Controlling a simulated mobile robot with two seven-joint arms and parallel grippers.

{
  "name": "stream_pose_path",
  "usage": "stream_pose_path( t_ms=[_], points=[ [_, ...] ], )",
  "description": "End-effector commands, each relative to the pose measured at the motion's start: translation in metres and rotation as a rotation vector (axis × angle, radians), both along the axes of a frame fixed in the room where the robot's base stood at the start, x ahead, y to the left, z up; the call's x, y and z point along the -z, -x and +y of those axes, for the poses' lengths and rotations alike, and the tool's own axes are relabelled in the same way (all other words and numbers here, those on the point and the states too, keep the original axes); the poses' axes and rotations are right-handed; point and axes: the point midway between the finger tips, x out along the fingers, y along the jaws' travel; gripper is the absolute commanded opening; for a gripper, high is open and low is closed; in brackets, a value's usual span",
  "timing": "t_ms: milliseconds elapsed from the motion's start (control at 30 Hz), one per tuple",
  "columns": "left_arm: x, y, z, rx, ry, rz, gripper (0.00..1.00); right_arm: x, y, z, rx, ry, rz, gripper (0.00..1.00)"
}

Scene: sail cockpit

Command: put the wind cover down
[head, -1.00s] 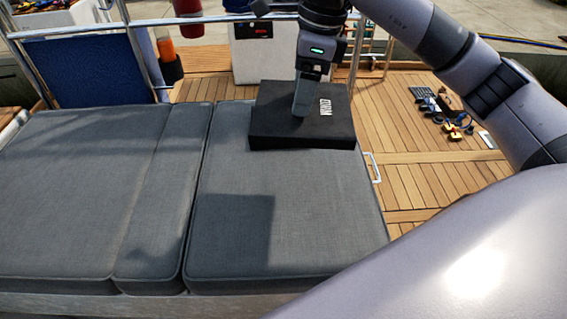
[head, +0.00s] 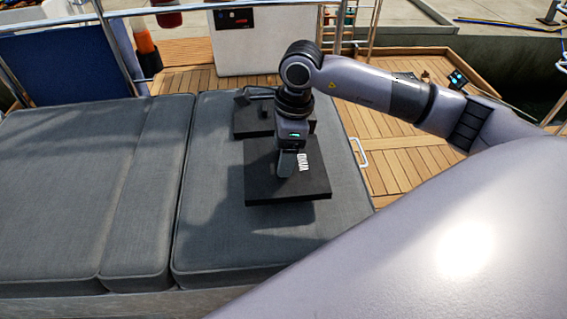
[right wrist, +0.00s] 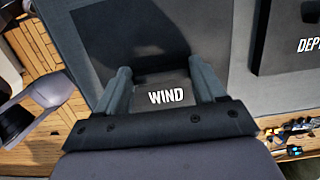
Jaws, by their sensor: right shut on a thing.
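The wind cover (head: 262,190), a flat black square with white WIND lettering, is over the right part of the grey cushion in the head view. My right gripper (head: 287,172) is shut on it from above. In the right wrist view the WIND lettering on the cover (right wrist: 165,70) shows between the fingers of my right gripper (right wrist: 163,85). A dark shadow lies on the cushion to the left and in front of the cover. I cannot tell how large any gap beneath it is. My left gripper is not in view.
Another black cover (right wrist: 288,40), lettered DEP with the rest cut off, lies on the cushion beside it. A dark flat item (head: 245,122) shows behind the wind cover in the head view. The left cushion (head: 60,190) is bare. A white box (head: 265,45) stands on the wooden deck behind.

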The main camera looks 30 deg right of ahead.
Motion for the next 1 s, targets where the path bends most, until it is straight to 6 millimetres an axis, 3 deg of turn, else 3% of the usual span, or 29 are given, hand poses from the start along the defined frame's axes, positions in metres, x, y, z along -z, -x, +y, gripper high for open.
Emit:
stream_pose_path(
  t_ms=[300, 667, 700, 767, 1000],
  points=[
    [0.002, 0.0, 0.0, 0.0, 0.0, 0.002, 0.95, 0.04, 0.001, 0.0, 0.001, 0.001, 0.003, 0.38],
    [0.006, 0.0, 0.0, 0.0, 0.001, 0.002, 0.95, 0.045, 0.0, 0.0, 0.0, 0.0, 0.001, 0.38],
    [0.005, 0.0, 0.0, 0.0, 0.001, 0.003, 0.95, 0.044, 0.0, 0.0, 0.0, 0.0, 0.001, 0.79],
    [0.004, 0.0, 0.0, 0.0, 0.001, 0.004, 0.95, 0.044, 0.0, 0.0, 0.0, 0.0, 0.001, 0.95],
    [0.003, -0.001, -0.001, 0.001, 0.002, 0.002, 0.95, 0.043, 0.0, 0.0, 0.0, 0.001, 0.002, 0.95]
  ],
)
